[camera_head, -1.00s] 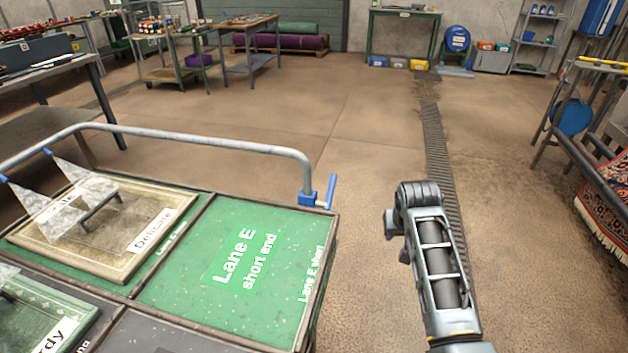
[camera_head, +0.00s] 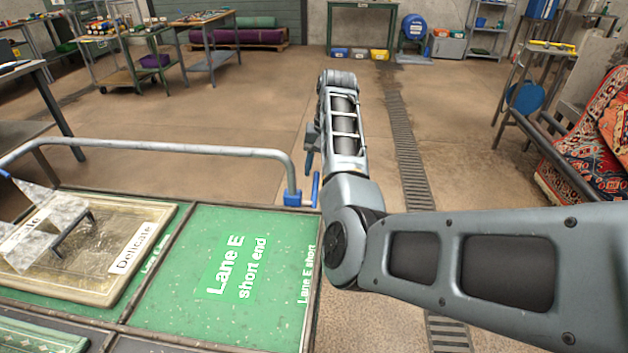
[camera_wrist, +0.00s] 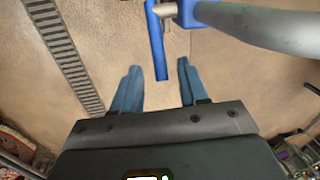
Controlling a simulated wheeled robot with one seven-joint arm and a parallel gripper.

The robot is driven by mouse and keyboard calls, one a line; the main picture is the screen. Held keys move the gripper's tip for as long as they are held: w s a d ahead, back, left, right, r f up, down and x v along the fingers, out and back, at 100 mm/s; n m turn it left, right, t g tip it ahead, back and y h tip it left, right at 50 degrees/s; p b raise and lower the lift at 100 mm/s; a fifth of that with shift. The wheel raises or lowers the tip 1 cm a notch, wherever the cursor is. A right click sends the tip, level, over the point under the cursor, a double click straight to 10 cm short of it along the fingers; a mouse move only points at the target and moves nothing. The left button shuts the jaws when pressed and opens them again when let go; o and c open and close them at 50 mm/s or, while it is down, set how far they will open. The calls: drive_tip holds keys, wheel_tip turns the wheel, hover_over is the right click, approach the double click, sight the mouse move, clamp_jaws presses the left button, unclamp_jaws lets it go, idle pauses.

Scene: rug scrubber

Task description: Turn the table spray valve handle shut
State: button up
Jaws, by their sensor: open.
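The blue valve handle (camera_head: 315,189) stands up beside the blue valve body (camera_head: 294,199), at the right end of the grey spray pipe (camera_head: 200,146) over the table. In the wrist view the handle (camera_wrist: 157,42) is a blue bar beside the valve body (camera_wrist: 197,12) and pipe (camera_wrist: 265,25). My gripper (camera_wrist: 158,78) is open, its blue fingers to either side of the handle's free end in the picture. I cannot tell the depth between them. In the head view my gripper (camera_head: 309,160) shows just above the handle, partly hidden by my arm.
The green Lane E panel (camera_head: 205,300) lies below the pipe. A floor drain (camera_head: 408,165) runs along the right. A rack with a patterned rug (camera_head: 600,140) stands far right.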

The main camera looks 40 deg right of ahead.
sight(317, 178)
drive_tip(key=shift+w+a+f, duration=0.15)
drive_tip(key=shift+f, duration=1)
drive_tip(key=shift+w+a+f, duration=0.1)
drive_tip(key=shift+w+f, duration=0.05)
drive_tip(key=shift+f, duration=0.95)
clamp_jaws()
